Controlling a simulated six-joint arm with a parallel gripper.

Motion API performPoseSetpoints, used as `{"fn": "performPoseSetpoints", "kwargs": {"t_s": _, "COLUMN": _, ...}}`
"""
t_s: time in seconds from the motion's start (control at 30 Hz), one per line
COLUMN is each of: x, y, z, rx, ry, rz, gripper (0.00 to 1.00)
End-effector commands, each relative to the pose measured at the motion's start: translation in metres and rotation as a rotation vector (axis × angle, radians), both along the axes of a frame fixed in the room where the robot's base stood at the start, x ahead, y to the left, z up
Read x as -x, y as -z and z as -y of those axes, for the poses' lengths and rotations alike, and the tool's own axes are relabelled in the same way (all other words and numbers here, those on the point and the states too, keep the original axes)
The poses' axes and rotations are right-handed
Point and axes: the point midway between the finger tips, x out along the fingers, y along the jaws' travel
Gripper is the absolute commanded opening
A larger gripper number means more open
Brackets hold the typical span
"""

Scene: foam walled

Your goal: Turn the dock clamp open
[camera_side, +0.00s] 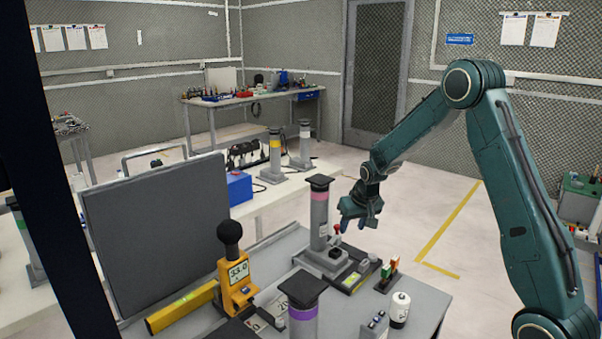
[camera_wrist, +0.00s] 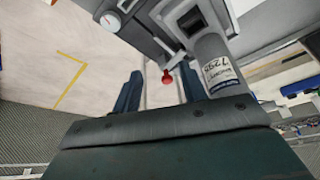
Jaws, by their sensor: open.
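A grey cylinder with a pink band (camera_side: 319,213) and a dark square top stands upright in a grey dock base (camera_side: 318,266). A small red knob (camera_side: 337,228), which looks like the clamp's handle end, sits at the cylinder's right. In the wrist view the red knob (camera_wrist: 167,78) shows between my fingers, on a light bar beside the labelled cylinder (camera_wrist: 218,75). My gripper (camera_side: 354,218) is open, just right of the knob and cylinder. Both fingertips (camera_wrist: 160,82) show in the wrist view with nothing gripped. Whether a finger touches the knob I cannot tell.
A yellow meter (camera_side: 238,282) with a black ball stands at the left. A purple-banded cylinder (camera_side: 302,312) is in front. Red and green blocks (camera_side: 389,270), a white canister (camera_side: 400,309) and a small grey box (camera_side: 376,326) stand at the right. A dark panel (camera_side: 160,230) rises behind the left side.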

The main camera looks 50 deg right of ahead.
Motion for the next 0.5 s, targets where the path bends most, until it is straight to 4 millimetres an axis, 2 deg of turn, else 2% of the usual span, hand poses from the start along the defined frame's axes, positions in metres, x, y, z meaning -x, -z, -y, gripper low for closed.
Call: {"fn": "performPoseSetpoints", "kwargs": {"t_s": 0.5, "x": -0.049, "y": 0.000, "z": 0.027, "rx": 0.000, "ry": 0.001, "rz": 0.001, "gripper": 0.42}}
